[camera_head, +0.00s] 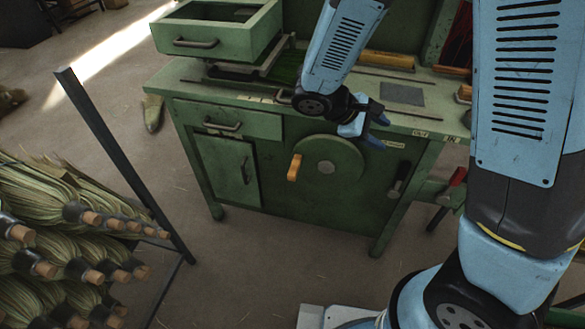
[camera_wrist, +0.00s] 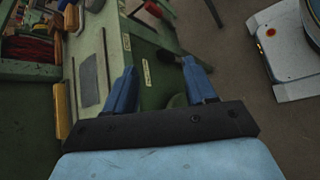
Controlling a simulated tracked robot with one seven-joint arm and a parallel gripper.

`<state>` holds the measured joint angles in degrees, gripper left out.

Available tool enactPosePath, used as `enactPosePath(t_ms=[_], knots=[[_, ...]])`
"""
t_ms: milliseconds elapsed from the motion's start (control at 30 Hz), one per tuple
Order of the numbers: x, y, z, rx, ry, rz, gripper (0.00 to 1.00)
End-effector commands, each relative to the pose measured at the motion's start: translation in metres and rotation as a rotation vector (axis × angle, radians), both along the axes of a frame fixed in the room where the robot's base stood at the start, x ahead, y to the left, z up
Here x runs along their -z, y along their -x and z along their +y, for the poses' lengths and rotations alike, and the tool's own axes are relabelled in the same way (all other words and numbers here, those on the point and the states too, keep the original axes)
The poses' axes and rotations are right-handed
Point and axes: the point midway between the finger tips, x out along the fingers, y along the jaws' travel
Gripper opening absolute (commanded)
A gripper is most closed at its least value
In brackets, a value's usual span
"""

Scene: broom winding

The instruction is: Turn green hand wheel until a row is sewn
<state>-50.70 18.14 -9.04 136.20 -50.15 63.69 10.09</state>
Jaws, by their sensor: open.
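The green hand wheel (camera_head: 338,160) is on the front of the green workbench machine (camera_head: 300,200) in the head view. It is a round disc with a grey hub and an orange handle (camera_head: 294,168) at its left edge. My gripper (camera_head: 379,128) is above and to the right of the wheel, near the bench's front edge, apart from the handle. In the wrist view my gripper (camera_wrist: 160,85) shows two blue fingers spread apart with nothing between them. Only a dark green part of the wheel (camera_wrist: 178,101) shows there, behind the right finger.
A red-handled lever (camera_head: 457,177) stands out at the bench's right. A black-handled lever (camera_head: 396,189) is right of the wheel. A rack of straw brooms (camera_head: 70,235) with a dark metal post (camera_head: 120,160) stands at left. Floor before the bench is clear.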

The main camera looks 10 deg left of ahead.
Motion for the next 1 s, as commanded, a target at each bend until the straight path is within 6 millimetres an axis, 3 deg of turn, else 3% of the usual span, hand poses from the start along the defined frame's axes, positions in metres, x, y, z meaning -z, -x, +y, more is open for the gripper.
enactPosePath(t_ms=[467,800,1000], knots=[[0.094,0.002,0.098,-0.518,0.431,0.012,0.55],[0.168,0.029,0.168,-0.916,0.715,-0.038,0.55],[0.212,0.052,0.199,-1.137,0.859,-0.079,0.55]])
